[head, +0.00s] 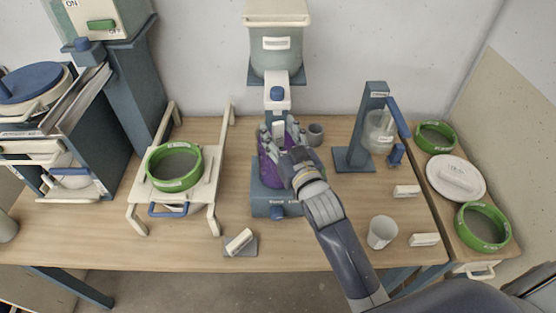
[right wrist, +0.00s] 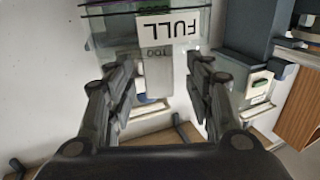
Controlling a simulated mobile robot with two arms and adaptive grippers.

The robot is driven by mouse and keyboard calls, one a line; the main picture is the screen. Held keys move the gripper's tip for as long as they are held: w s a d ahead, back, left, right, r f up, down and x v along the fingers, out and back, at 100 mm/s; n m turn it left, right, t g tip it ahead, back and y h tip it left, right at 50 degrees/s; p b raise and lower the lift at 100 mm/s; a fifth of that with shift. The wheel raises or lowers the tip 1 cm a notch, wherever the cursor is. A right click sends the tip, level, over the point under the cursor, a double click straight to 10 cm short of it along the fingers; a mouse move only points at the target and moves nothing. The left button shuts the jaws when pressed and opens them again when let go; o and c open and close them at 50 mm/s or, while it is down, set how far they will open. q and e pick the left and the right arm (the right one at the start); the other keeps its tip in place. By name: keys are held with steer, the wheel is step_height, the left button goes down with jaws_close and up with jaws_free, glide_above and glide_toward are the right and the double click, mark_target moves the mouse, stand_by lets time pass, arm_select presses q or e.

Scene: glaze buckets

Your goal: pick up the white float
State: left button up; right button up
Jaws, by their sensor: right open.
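A purple bucket (head: 269,172) stands on the blue stand at the middle of the table, under the glaze tank. A small white upright piece (head: 278,130), which looks like the white float, shows at the bucket's top between the fingers of my right gripper (head: 282,134). In the right wrist view my right gripper (right wrist: 165,95) is open, with a pale upright piece (right wrist: 158,80) between and beyond its fingers. I cannot tell whether the fingers touch it. A white label reading FULL (right wrist: 170,28) is upside down above it. My left gripper is not in view.
A tank (head: 276,58) and a white-and-blue spout block (head: 277,98) are close above the gripper. A grey cup (head: 315,134) and a blue post stand (head: 355,158) are to the right. A green ring (head: 174,167) sits on a white rack at left.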

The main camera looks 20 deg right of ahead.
steer(key=shift+w, duration=0.75)
steer(key=shift+s, duration=0.1)
jaws_close()
